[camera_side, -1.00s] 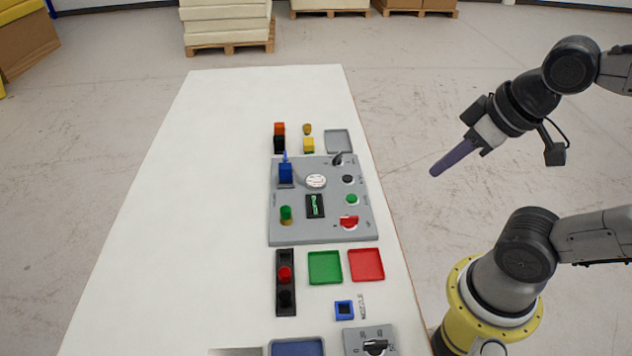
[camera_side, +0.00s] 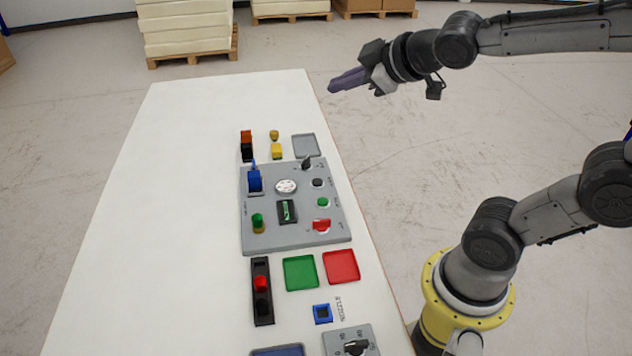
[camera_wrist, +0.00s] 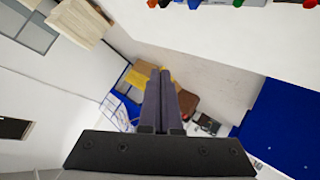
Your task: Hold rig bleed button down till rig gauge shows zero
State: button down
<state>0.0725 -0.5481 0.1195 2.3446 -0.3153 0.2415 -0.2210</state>
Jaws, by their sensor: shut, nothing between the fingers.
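The rig is a grey panel (camera_side: 295,232) on the white table in the side view. It carries a round white gauge (camera_side: 286,187); its reading is too small to make out. A black button (camera_side: 318,182) and a green button (camera_side: 323,202) sit on its right side; I cannot tell which is the bleed button. My gripper (camera_side: 333,87) is shut and empty, raised in the air behind and right of the panel, apart from it. Its closed fingers also show in the wrist view (camera_wrist: 160,72), which does not clearly show the rig.
A green tray (camera_side: 300,273), a red tray (camera_side: 341,267) and a grey tray (camera_side: 305,146) lie nearby. The table's left half is clear.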

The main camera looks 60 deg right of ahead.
jog(key=w+d+f+n, duration=0.2)
jog(key=w, duration=0.5)
jog(key=n+g+y, duration=0.1)
jog(key=n+g, duration=0.1)
send_over(321, 182)
notch_tip(321, 182, down, 24)
jog(key=shift+r, duration=0.25)
jog(key=shift+f, duration=0.1)
jog(key=shift+f, duration=4.3)
jog(key=shift+f, duration=0.1)
